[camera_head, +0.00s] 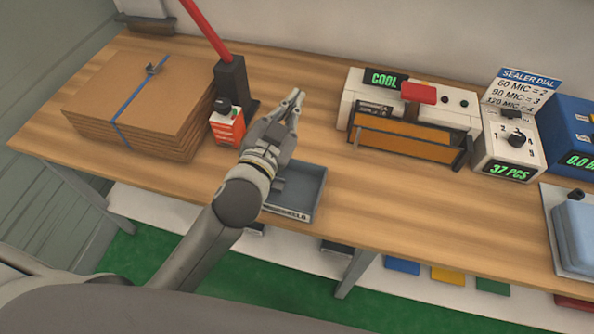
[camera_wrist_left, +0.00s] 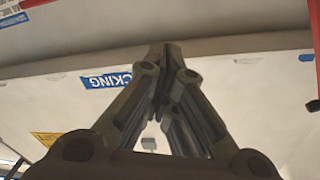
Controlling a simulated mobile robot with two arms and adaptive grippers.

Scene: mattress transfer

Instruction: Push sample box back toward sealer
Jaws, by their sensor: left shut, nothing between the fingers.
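The sealer (camera_head: 410,115) is a white machine with an orange-brown front, a red-topped lever and a green "COOL" display, at the back of the bench in the head view. A shallow grey open tray (camera_head: 312,197) lies at the bench's front edge, partly hidden by my left arm; its label is only partly readable. I cannot tell which thing is the sample box. My left gripper (camera_head: 297,98) is shut and empty above the bench, left of the sealer. In the left wrist view its fingers (camera_wrist_left: 168,60) meet with nothing between them. My right gripper is not in view.
Stacked flat cardboard (camera_head: 140,95) tied with a blue strap lies at left. A small red-and-white box (camera_head: 227,127) and a black holder (camera_head: 234,80) with a red bar stand beside my gripper. A dial unit (camera_head: 507,150) stands right of the sealer. Bare wood lies before the sealer.

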